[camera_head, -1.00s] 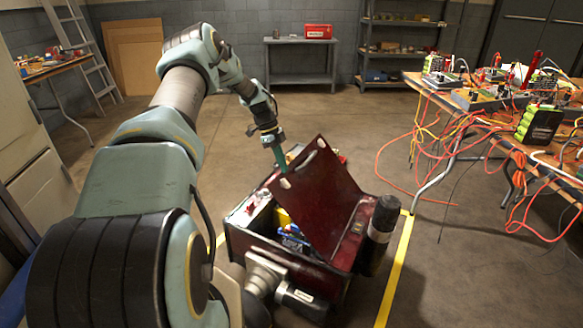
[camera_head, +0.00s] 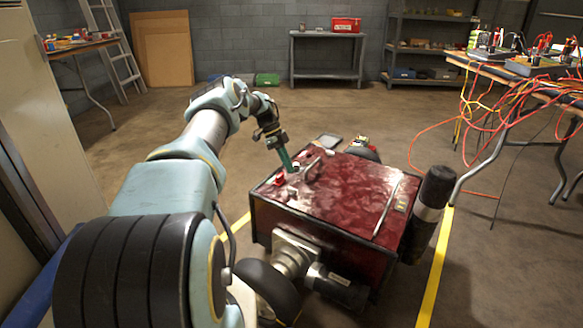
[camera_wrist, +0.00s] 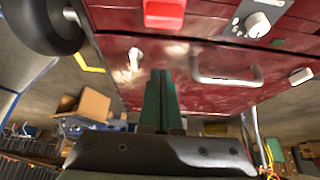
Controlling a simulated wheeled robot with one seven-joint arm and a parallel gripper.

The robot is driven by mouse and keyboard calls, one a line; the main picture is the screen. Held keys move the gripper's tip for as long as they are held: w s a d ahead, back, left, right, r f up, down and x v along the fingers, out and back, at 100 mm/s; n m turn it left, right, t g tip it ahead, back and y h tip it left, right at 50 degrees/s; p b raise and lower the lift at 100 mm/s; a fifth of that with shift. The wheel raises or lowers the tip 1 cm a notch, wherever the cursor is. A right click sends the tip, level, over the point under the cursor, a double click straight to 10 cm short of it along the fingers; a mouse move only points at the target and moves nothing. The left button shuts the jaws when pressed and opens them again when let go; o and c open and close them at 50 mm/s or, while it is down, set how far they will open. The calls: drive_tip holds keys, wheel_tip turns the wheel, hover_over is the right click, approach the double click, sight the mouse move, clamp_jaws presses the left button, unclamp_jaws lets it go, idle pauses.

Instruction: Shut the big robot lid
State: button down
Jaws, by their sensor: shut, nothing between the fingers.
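The big robot (camera_head: 345,240) is a dark red box on black wheels, standing on the floor in front of me. Its lid (camera_head: 345,195) lies flat over the top and hides the inside; I see no clear gap along its edge. The lid also fills much of the wrist view (camera_wrist: 205,92), with a metal handle (camera_wrist: 228,77) and a pale latch (camera_wrist: 134,58). I cannot tell whether the tips touch the lid.
A table with cables and devices (camera_head: 520,75) is at the right. A workbench with a red toolbox (camera_head: 346,25) is at the back. The floor behind the robot is mostly clear.

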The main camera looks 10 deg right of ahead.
drive_tip(key=shift+w+a+f+b, duration=0.1)
drive_tip(key=shift+f+b, duration=0.25)
drive_tip(key=shift+f, duration=0.25)
drive_tip(key=shift+w+a+f+b, duration=0.1)
drive_tip(key=shift+f+b, duration=0.25)
drive_tip(key=shift+f, duration=0.25)
